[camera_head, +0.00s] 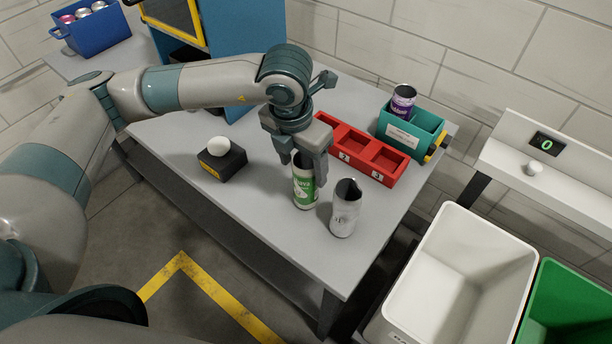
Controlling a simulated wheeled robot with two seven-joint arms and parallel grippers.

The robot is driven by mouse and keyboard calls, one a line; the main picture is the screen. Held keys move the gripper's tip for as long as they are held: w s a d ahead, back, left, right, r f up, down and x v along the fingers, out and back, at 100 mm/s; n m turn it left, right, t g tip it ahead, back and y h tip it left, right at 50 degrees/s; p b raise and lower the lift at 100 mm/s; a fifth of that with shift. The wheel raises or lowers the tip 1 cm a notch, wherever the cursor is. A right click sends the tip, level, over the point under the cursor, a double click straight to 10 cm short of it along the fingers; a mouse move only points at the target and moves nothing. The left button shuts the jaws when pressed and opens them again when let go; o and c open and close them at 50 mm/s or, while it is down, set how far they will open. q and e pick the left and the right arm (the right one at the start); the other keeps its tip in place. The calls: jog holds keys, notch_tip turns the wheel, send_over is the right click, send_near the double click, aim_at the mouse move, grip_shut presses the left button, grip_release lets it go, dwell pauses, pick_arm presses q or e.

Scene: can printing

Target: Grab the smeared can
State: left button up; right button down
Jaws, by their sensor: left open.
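My left gripper (303,167) points down over a green and white can (304,190) standing upright on the grey table. Its jaws are open around the can's top, and the fingers hide part of the rim. I cannot tell whether they touch it. A white or silver can (344,212) with faint grey marks stands just right of the green one. A purple can (402,101) stands in a teal box (425,125) at the table's back right. I cannot make out clear smears on any can. My right gripper is not in view.
A red tray (376,159) with numbered slots lies behind the cans. A black box with a white button (219,145) stands left. A blue bin with cans (90,31) is far left. White (462,262) and green (575,306) bins stand right, below a counter display (546,144).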

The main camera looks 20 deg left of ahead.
aim_at(305, 190)
pick_arm(q)
jog(key=shift+f, duration=0.3)
jog(key=shift+d+f+p, duration=0.25)
jog(key=shift+f+p, duration=0.35)
jog(key=shift+p, duration=0.15)
jog(key=f, duration=0.1)
jog(key=f+p, duration=0.1)
jog(key=f, duration=0.1)
jog(key=shift+w+d, duration=0.2)
jog(key=shift+d, duration=0.05)
jog(key=shift+w+f+p, duration=0.1)
jog(key=shift+f+p, duration=0.2)
jog(key=shift+f, duration=0.15)
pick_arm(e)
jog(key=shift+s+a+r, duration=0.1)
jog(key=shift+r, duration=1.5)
pick_arm(q)
jog(key=c, duration=0.9)
jog(key=shift+c, duration=1)
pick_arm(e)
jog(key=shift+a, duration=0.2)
